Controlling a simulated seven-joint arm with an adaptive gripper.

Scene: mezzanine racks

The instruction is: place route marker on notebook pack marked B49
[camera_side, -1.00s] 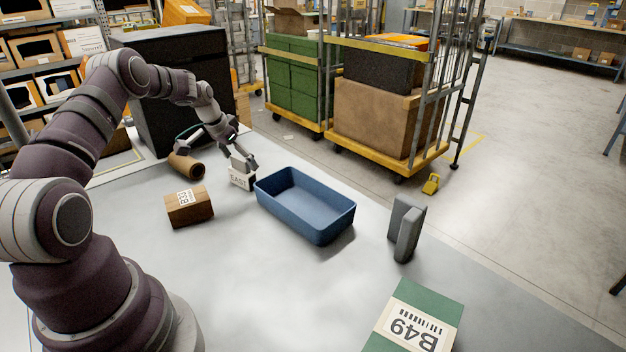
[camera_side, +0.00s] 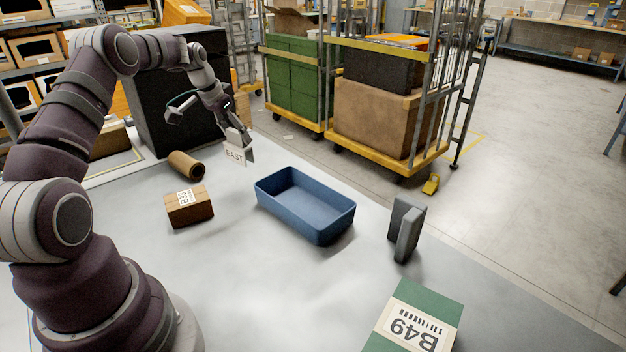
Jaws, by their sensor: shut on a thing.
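The route marker (camera_side: 235,155) is a small whitish block with a sign reading EAST. My gripper (camera_side: 238,138) is shut on its upper part and holds it above the grey table, behind and left of the blue tray. The fingertips are small and partly hidden by the marker. The notebook pack marked B49 (camera_side: 448,300) is green with a white label and barcode. It lies flat at the front right of the table, partly cut off by the lower picture edge. Its visible top is bare.
A blue tray (camera_side: 338,222), empty, stands mid-table between marker and pack. A grey upright block (camera_side: 407,230) stands right of it. A small labelled carton (camera_side: 189,207) and a brown cylinder (camera_side: 186,164) are at left. The front middle of the table is clear.

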